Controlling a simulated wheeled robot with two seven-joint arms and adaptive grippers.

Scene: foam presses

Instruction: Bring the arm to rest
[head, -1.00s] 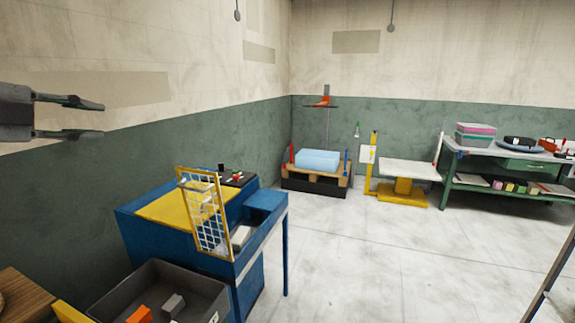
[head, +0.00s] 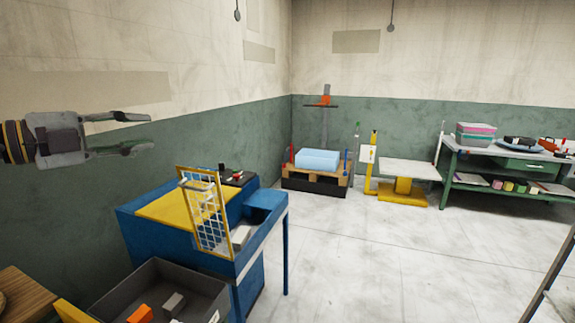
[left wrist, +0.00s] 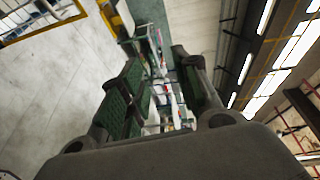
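My left gripper (head: 140,132) reaches in from the left edge of the head view, held up in the air in front of the wall. Its two fingers are spread apart with nothing between them. In the left wrist view the same gripper (left wrist: 160,90) shows two green-padded fingers with a gap between them, and distant benches and floor show through the gap. My right gripper is in neither view.
A blue machine (head: 265,213) with a yellow mesh guard (head: 205,215) stands below the left gripper. A dark bin (head: 195,279) holds an orange and a grey block. A pallet (head: 316,174) bears a light blue foam block (head: 317,160). The floor (head: 370,260) in the middle is clear.

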